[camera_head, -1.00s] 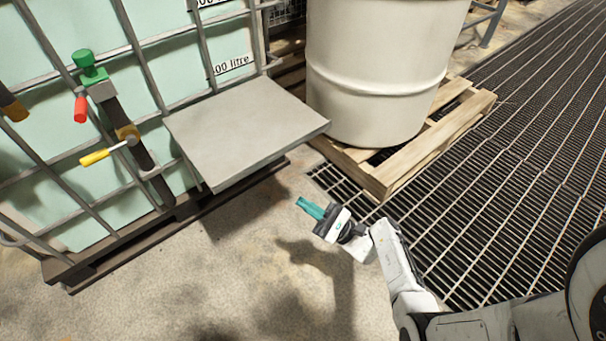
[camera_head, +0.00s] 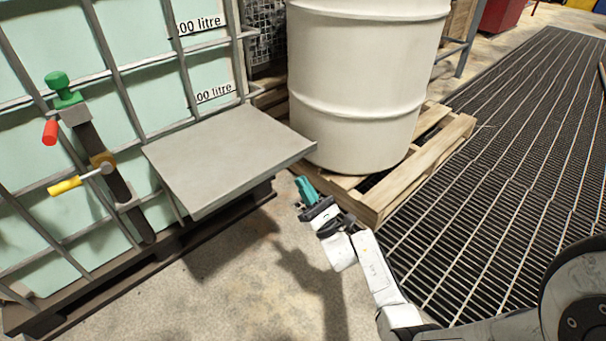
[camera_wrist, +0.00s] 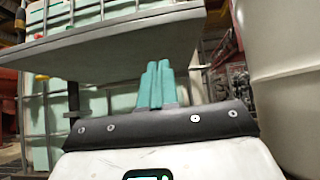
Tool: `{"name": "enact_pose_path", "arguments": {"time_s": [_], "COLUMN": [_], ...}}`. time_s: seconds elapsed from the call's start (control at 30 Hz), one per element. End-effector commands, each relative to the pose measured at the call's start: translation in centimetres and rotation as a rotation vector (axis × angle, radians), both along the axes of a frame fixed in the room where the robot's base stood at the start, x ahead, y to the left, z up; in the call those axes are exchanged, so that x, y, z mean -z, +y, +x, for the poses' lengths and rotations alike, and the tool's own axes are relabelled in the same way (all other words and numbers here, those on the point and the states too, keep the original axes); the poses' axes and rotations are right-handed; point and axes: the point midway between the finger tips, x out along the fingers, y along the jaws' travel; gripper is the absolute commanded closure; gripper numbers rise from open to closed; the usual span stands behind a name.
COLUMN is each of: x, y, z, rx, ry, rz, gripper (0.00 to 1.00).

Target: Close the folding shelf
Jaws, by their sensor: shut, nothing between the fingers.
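The folding shelf (camera_head: 228,158) is a flat grey panel standing out about level from the cage of a pale green tank. In the wrist view its underside (camera_wrist: 120,50) fills the upper left, above my fingers. My gripper (camera_head: 303,182) has teal fingers, shut and empty. In the head view it is just beyond the shelf's right front corner, beside the pallet.
A large cream drum (camera_head: 360,90) stands on a wooden pallet (camera_head: 405,180) right of the shelf, close to my gripper. A pipe with red, yellow and green handles (camera_head: 105,160) is left of the shelf. Concrete floor (camera_head: 230,285) lies clear in front; metal grating (camera_head: 510,170) is at right.

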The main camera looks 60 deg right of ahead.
Motion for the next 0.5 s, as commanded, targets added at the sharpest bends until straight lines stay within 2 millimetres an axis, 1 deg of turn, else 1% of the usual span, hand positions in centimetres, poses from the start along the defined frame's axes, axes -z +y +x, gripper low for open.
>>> {"name": "enact_pose_path", "arguments": {"time_s": [0.03,0.2,0.5], "x": [-0.7,-2.8,-4.3], "y": [-0.2,-0.1,-0.1], "z": [0.7,0.4,0.4], "rx": [-0.001,0.001,0.001], "ry": [-0.003,-0.001,-0.001], "rz": [-0.004,-0.003,-0.001], "gripper": [1.00,1.00,1.00]}}
